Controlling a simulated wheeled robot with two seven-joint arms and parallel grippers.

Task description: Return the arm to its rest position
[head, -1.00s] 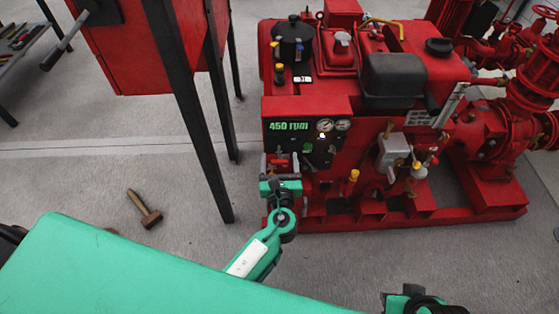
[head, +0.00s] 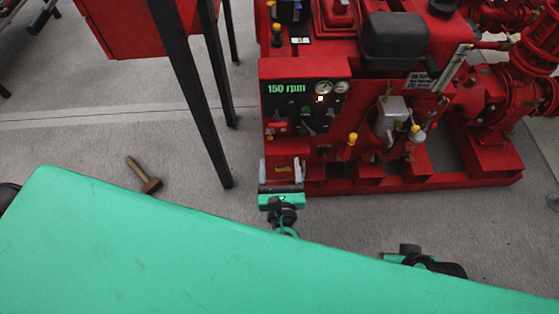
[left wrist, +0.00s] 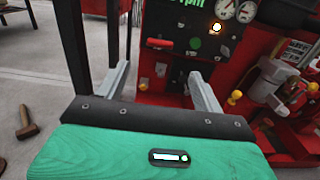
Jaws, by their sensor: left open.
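My left gripper (head: 283,172) is in front of the lower left corner of the red pumpset (head: 330,180), below its control panel. Its two grey fingers are apart with nothing between them. In the left wrist view the open fingers (left wrist: 158,84) point toward the control panel (left wrist: 190,45) and stand clear of it. The panel (head: 305,108) shows "150 rpm" in green, two round gauges and a lit amber lamp. A green part of my right arm (head: 425,260) shows at the lower right; its gripper fingers are not visible.
A red box on black legs (head: 180,80) stands left of the pumpset. A wooden-handled hammer (head: 145,176) lies on the grey floor. Red pipes and valves (head: 530,80) fill the right side. The floor in front of the pumpset is clear.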

